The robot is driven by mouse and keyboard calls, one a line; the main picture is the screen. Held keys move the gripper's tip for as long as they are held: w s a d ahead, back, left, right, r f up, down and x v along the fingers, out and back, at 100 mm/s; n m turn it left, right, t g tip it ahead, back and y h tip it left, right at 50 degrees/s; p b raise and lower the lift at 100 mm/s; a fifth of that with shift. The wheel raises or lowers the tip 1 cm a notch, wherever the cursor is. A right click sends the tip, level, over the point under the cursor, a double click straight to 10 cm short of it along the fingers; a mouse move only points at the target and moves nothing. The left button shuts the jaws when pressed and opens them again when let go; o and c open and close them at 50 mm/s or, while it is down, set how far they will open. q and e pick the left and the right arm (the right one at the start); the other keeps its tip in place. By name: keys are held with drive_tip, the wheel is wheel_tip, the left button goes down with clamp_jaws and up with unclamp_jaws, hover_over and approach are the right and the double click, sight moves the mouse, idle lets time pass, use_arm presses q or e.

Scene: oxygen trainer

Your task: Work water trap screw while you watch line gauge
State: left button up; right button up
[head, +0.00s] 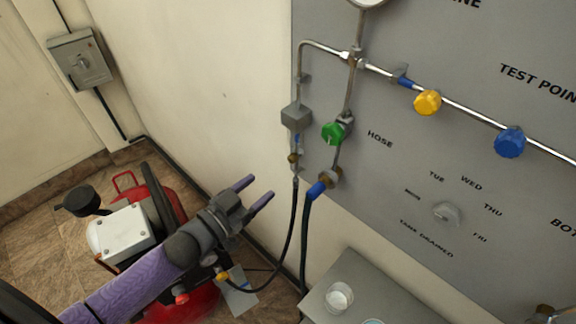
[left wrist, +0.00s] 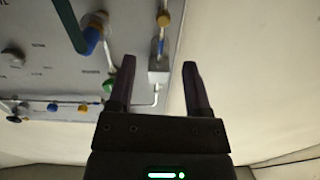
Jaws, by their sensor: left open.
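A small grey box (head: 296,117), which looks like the water trap, sits on the pipework at the panel's left edge. Below it are a short blue piece and a brass fitting (head: 294,157), possibly the screw, with a black hose hanging under it. My left gripper (head: 258,190) is open and empty, to the lower left of the fitting and apart from it. In the left wrist view, the box (left wrist: 158,77) and the brass fitting (left wrist: 163,19) appear upside down beyond the open fingers. The gauge (head: 368,2) shows only its bottom rim; its reading is cut off. My right gripper is not in view.
A green knob (head: 333,133) and a blue-sleeved hose end (head: 317,190) are close right of the fitting. Yellow (head: 427,102) and blue (head: 509,142) knobs are further right. A red compressor (head: 190,302) stands below my left arm. A grey shelf (head: 393,297) holds a clear cup (head: 339,297).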

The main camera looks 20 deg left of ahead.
sight(290, 161)
use_arm(q)
drive_tip(key=b+x, duration=0.1)
drive_tip(key=x, duration=0.8)
drive_tip(key=shift+a+f, duration=0.15)
drive_tip(key=shift+a, duration=0.05)
drive_tip(key=shift+w+d, duration=0.1)
drive_tip(key=shift+w, duration=0.3)
drive_tip(key=shift+c, duration=0.8)
clamp_jaws()
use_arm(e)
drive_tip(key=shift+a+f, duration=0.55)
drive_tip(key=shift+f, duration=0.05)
